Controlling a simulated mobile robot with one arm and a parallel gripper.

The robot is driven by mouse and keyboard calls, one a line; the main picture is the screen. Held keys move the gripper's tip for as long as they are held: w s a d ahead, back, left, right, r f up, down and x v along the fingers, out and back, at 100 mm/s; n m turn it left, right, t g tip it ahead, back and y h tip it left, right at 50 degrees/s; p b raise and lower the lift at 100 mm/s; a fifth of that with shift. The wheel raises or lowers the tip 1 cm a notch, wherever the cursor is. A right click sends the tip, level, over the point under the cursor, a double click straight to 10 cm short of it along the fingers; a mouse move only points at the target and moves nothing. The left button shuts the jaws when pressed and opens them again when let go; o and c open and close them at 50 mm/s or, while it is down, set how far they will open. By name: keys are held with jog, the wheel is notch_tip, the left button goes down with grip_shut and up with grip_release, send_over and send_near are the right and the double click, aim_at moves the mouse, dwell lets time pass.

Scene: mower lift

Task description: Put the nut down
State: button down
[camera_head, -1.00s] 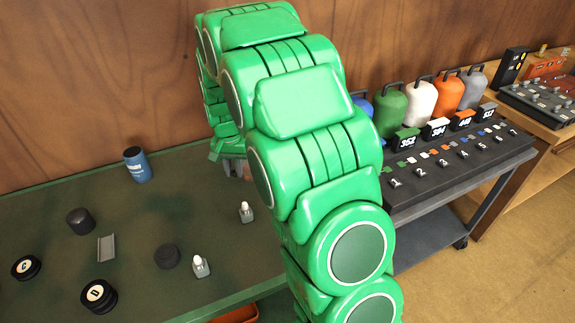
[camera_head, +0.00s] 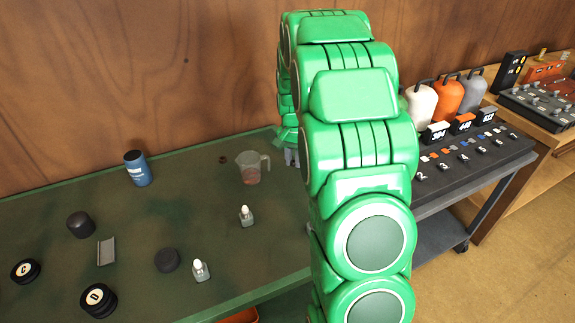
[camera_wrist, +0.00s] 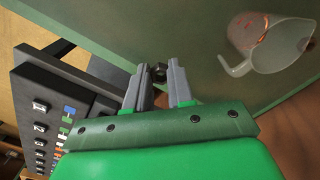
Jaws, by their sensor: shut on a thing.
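My gripper (camera_wrist: 160,76) is shut on a small dark nut (camera_wrist: 158,71), held between its fingertips in the wrist view. In the head view, my gripper (camera_head: 291,157) shows only partly behind my green arm, near the right end of the green table (camera_head: 140,215), and the nut is hidden there. In the wrist view, the green tabletop (camera_wrist: 190,25) lies beyond the fingertips. I cannot tell how high the nut is above it.
A clear measuring cup (camera_head: 250,168) stands just left of my gripper; it also shows in the wrist view (camera_wrist: 272,45). A dark panel (camera_wrist: 50,115) is beside the table.

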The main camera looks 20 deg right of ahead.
jog(key=w+d+f, duration=0.2)
jog(key=w+f, duration=0.2)
jog(key=w, duration=0.3)
send_over(287, 169)
jog(key=f, duration=0.4)
jog(key=shift+s+f, duration=0.2)
jog(key=shift+s, duration=0.2)
jog(key=shift+w+d+f, duration=0.1)
jog(key=shift+w+f, duration=0.25)
jog(key=shift+f, duration=1.65)
jog(key=shift+f, duration=0.2)
jog(key=c, duration=1)
grip_release()
jog(key=shift+r, duration=0.1)
